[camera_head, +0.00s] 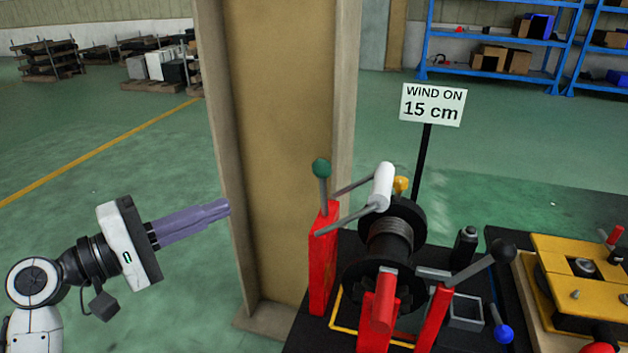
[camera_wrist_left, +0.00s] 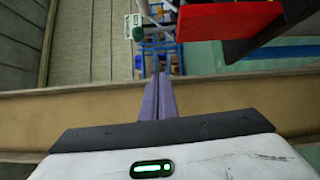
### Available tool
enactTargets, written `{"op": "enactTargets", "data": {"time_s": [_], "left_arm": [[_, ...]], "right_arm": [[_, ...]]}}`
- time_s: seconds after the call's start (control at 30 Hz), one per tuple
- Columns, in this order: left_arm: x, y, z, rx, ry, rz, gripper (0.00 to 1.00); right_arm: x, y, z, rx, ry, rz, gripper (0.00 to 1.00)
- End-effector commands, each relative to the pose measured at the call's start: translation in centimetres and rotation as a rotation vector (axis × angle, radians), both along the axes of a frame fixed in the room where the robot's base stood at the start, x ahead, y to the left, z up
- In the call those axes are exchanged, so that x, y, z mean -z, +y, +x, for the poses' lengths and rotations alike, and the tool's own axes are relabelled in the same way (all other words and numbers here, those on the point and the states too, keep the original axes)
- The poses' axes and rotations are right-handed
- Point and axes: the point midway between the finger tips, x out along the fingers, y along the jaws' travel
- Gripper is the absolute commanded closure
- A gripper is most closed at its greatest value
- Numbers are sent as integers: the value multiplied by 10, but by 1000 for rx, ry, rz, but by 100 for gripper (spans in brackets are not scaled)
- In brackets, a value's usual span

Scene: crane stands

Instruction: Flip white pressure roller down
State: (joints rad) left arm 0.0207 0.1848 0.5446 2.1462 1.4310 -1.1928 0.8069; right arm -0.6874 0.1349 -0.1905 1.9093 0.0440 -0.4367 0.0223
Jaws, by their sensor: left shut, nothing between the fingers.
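The white pressure roller (camera_head: 382,186) is raised on two grey arms above the dark spool (camera_head: 390,235) in the head view. Its arms run back to the left, towards a red upright (camera_head: 323,262) topped by a green knob (camera_head: 320,168). My left gripper (camera_head: 228,207) is shut and empty, left of the red upright and apart from it, in front of the tan column. My right gripper is not in view.
A tan column (camera_head: 280,140) stands behind the left fingertips. A "WIND ON 15 cm" sign (camera_head: 433,104) rises behind the spool. A black-knobbed lever (camera_head: 502,250) and a blue knob (camera_head: 503,334) are at right, near a yellow fixture (camera_head: 575,265). Open floor lies behind my left arm.

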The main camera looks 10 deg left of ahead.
Motion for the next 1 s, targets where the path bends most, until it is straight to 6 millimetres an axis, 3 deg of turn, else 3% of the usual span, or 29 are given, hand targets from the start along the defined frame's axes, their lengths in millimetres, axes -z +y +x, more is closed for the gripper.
{"op": "enactTargets", "data": {"time_s": [0.1,0.2,0.57,0.77,1.0], "left_arm": [[-24,0,-9,40,-32,-51,100],[-31,0,-12,51,-40,-70,100],[-31,-2,-10,54,-39,-70,100],[-35,-18,9,56,-41,-72,100],[-40,-51,49,56,-40,-73,100]], "right_arm": [[3,0,0,0,0,0,59],[3,0,0,0,0,0,59],[2,0,0,0,-1,0,59],[-4,0,0,0,-1,0,59],[-16,0,0,0,-1,0,59]]}}
